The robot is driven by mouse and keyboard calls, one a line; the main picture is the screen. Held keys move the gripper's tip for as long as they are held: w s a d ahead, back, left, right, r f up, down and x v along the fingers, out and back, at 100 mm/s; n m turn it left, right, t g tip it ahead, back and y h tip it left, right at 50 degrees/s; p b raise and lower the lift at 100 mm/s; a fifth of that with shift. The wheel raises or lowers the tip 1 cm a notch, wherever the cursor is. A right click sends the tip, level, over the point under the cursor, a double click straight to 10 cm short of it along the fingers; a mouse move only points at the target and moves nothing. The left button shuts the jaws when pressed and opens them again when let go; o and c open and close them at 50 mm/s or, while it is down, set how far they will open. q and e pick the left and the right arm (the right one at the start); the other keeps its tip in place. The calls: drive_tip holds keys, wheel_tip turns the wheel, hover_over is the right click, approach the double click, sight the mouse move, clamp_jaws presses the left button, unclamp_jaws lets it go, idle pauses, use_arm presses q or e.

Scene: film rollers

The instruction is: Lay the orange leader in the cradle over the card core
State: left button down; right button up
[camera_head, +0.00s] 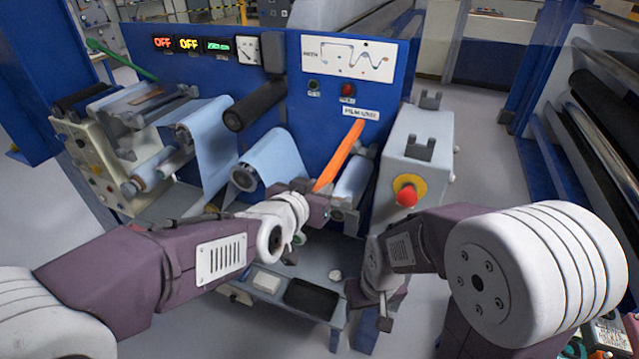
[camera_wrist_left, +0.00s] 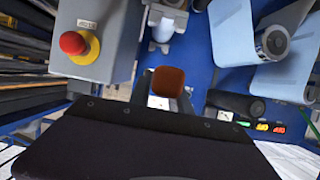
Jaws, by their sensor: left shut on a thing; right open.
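The orange leader (camera_head: 342,156) is a flat bright strip in the head view. It slants from my left gripper (camera_head: 318,200) up and right toward the blue panel. My left gripper is shut on its lower end. In the left wrist view the leader's end shows as an orange-brown block (camera_wrist_left: 168,82) between the fingers. A pale blue roll (camera_head: 351,181) lies just right of my left gripper; I cannot tell whether it sits over the card core. My right gripper (camera_head: 375,303) is open, low beside the shelf, and holds nothing visible.
A grey box (camera_head: 408,170) with a red stop button (camera_head: 406,194) and two upright grey brackets stands right of the roll. A dark roller (camera_head: 256,105) juts from the blue panel (camera_head: 215,75). A low shelf holds a black tray (camera_head: 310,297) and a white block (camera_head: 267,281).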

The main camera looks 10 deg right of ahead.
use_arm(q)
wheel_tip(320, 180, down, 6)
drive_tip(key=b, duration=0.4)
drive_tip(key=r+p+x, duration=0.1)
drive_tip(key=x, duration=0.7)
drive_tip(key=shift+w+d, duration=0.25)
use_arm(e)
drive_tip(key=shift+f, duration=2.2)
use_arm(q)
drive_tip(key=shift+f, duration=0.1)
use_arm(e)
drive_tip(key=shift+f, duration=0.1)
use_arm(q)
drive_tip(key=shift+f+b, duration=1)
use_arm(e)
drive_tip(key=shift+f, duration=0.85)
use_arm(q)
drive_tip(key=shift+f+b, duration=0.8)
drive_tip(key=shift+f, duration=0.05)
use_arm(e)
drive_tip(key=shift+f, duration=0.85)
